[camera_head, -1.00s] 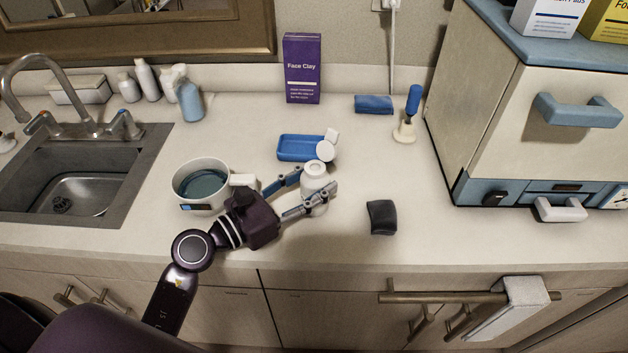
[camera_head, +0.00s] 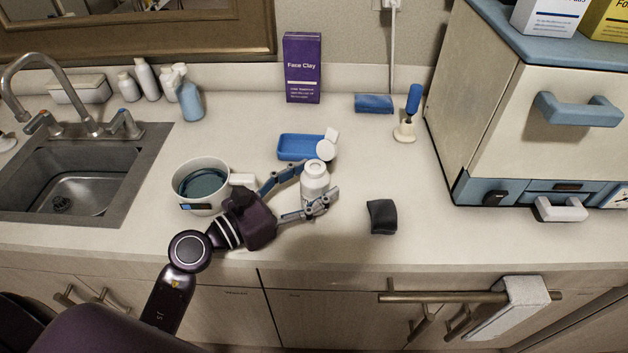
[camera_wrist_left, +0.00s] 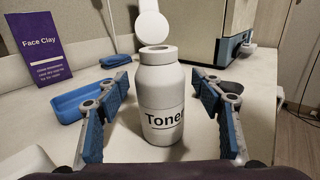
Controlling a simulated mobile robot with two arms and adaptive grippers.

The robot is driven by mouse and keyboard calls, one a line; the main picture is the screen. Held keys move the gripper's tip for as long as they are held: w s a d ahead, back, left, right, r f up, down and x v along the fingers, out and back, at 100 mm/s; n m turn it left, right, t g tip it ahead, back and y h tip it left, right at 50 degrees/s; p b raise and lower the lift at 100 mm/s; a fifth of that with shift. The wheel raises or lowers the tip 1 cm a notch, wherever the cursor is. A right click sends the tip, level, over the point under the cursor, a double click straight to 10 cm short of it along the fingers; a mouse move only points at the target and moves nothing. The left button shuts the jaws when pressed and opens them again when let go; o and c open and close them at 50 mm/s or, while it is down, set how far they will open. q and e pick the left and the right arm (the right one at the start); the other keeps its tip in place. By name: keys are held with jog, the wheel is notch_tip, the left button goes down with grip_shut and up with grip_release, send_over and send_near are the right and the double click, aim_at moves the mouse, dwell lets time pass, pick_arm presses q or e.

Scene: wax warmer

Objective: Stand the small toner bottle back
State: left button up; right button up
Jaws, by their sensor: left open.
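The small white toner bottle (camera_head: 315,183) stands upright on the counter in the head view, its top uncapped. In the left wrist view it shows as a white bottle (camera_wrist_left: 161,100) with "Toner" on its front. My left gripper (camera_head: 308,188) is open, with one blue-padded finger on each side of the bottle. In the left wrist view a gap shows between the bottle and each finger. A white round piece (camera_head: 326,151) sits behind the bottle, at the right end of the blue tray (camera_head: 296,148). My right gripper is not seen.
The wax warmer pot (camera_head: 201,185) stands left of my gripper. A dark folded pad (camera_head: 382,217) lies to the right. A purple Face Clay box (camera_head: 302,68), a blue cloth (camera_head: 374,104) and a blue-handled tool (camera_head: 411,112) are at the back. The counter right of the bottle is mostly clear.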

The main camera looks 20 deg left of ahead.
aim_at(303, 189)
pick_arm(q)
jog(key=shift+b+v, duration=0.65)
jog(key=shift+v, duration=1.1)
jog(key=shift+b+v, duration=0.95)
jog(key=shift+v, duration=1.1)
jog(key=shift+s+a, duration=0.1)
jog(key=v, duration=1.1)
jog(key=shift+s+a+r, duration=0.1)
jog(key=shift+s+a, duration=0.15)
jog(key=shift+s, duration=0.05)
